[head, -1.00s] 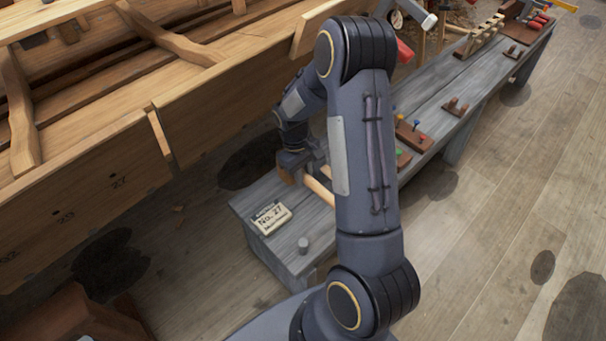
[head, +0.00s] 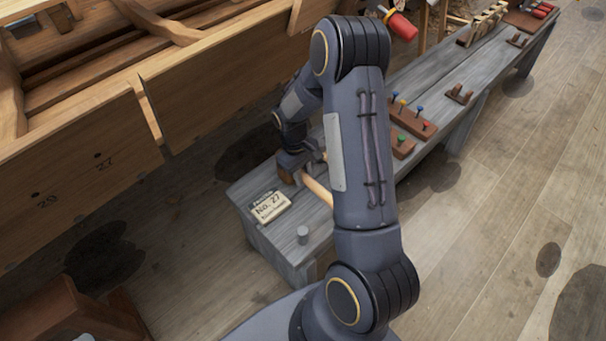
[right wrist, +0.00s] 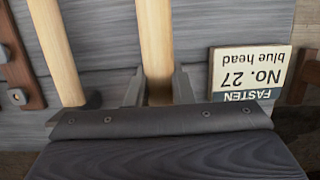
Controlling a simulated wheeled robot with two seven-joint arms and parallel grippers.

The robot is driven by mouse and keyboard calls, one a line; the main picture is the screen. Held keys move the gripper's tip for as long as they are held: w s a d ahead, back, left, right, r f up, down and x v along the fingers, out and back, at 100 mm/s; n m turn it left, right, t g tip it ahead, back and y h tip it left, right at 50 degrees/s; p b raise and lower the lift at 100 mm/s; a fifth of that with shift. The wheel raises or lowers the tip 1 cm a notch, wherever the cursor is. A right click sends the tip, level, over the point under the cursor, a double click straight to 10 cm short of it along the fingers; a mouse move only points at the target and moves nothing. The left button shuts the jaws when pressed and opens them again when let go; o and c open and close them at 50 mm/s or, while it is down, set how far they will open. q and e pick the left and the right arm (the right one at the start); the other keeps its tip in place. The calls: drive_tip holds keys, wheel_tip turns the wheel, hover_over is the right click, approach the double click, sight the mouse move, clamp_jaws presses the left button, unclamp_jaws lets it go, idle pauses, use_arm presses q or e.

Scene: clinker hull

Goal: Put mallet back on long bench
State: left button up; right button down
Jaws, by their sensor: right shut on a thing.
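The mallet has a pale wooden handle (head: 318,190) and a brown head (head: 286,174), low over the near end of the long grey bench (head: 245,192). My right gripper (head: 303,160) is shut on the handle. In the right wrist view the handle (right wrist: 156,45) runs between the two fingers (right wrist: 158,88), and the mallet head is hidden below the gripper. I cannot tell whether the mallet touches the bench top. My arm hides part of the handle in the head view. My left gripper is not in view.
A "No. 27" sign (head: 270,207) and a grey peg (head: 302,234) are at the bench's near end. A second wooden handle (right wrist: 54,45) lies beside the mallet. Peg blocks (head: 412,121) stand farther along. The wooden hull (head: 90,150) flanks the bench on the left.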

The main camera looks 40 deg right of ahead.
drive_tip(key=shift+f+b, duration=0.3)
drive_tip(key=shift+f, duration=0.15)
drive_tip(key=c, duration=1.2)
unclamp_jaws()
drive_tip(key=p+v, duration=0.2)
drive_tip(key=s+p+v, duration=0.1)
drive_tip(key=p+v, duration=0.1)
drive_tip(key=v, duration=0.1)
drive_tip(key=p+v, duration=0.2)
drive_tip(key=v, duration=0.1)
drive_tip(key=shift+s+r, duration=0.2)
drive_tip(key=shift+s, duration=0.2)
